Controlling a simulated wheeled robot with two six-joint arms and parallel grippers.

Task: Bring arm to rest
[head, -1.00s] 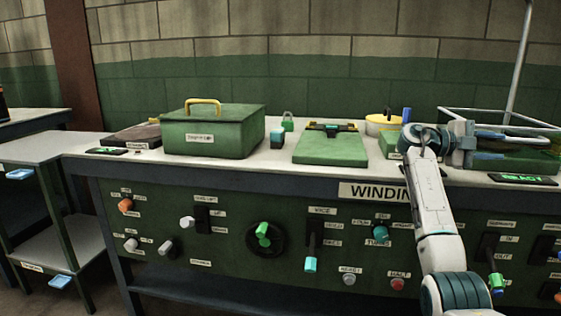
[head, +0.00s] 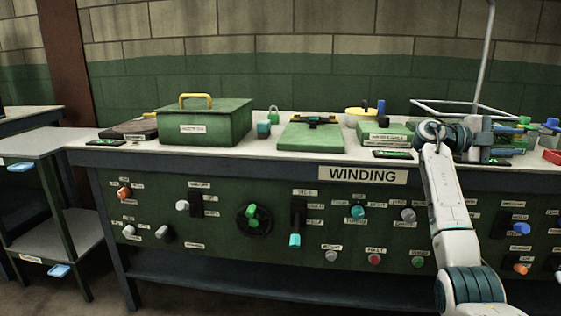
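My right arm comes in from the lower right and reaches over the bench. Its gripper (head: 500,140) points right, beside a wire-framed tray (head: 430,102) at the bench's right. Blue and green pieces show around the fingers. I cannot tell whether the fingers are open or shut, or whether they hold any of these pieces. My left arm and gripper are not in view.
The bench (head: 235,154) carries a green lidded box (head: 205,128), a green board fixture (head: 310,138) and a yellow-topped item (head: 360,111). Knobs and levers stick out of its front panel. Grey shelves (head: 40,143) stand at left.

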